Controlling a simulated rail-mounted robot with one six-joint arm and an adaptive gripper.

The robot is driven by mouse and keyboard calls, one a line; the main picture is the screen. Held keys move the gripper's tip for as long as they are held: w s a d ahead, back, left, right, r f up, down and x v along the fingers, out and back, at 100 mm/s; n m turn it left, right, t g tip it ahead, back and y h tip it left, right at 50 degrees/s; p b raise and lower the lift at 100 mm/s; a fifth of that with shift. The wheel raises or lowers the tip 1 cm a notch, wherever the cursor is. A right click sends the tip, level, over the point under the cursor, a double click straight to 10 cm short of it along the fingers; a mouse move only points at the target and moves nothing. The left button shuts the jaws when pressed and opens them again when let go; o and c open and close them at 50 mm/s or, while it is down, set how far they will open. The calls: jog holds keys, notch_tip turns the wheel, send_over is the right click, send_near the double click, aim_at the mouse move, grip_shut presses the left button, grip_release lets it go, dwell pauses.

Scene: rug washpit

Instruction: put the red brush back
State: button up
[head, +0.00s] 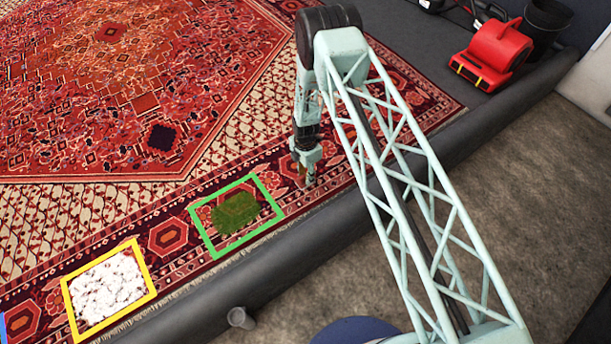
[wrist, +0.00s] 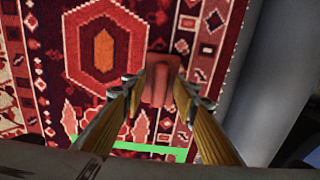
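My gripper (head: 307,182) points down low over the patterned rug's border, to the right of the green frame. In the wrist view its two yellowish fingers (wrist: 160,88) stand apart, with a plain red block-like thing, which looks like the red brush (wrist: 160,82), between their tips. I see no clear gap at either side of it, but I cannot tell whether the fingers press on it. In the head view the brush is too small and hidden by the gripper to make out.
A green frame (head: 207,243) surrounds a green patch, and a yellow frame (head: 70,302) a white foamy patch, on the rug (head: 90,215). A dark roll-like edge (head: 350,215) runs along the rug. A red blower (head: 492,55) and a black bucket (head: 548,18) stand at the back right.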

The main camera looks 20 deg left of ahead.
jog(key=shift+r, duration=0.2)
notch_tip(320, 180, up, 12)
jog(key=p, duration=0.2)
dwell(0.5)
dwell(0.9)
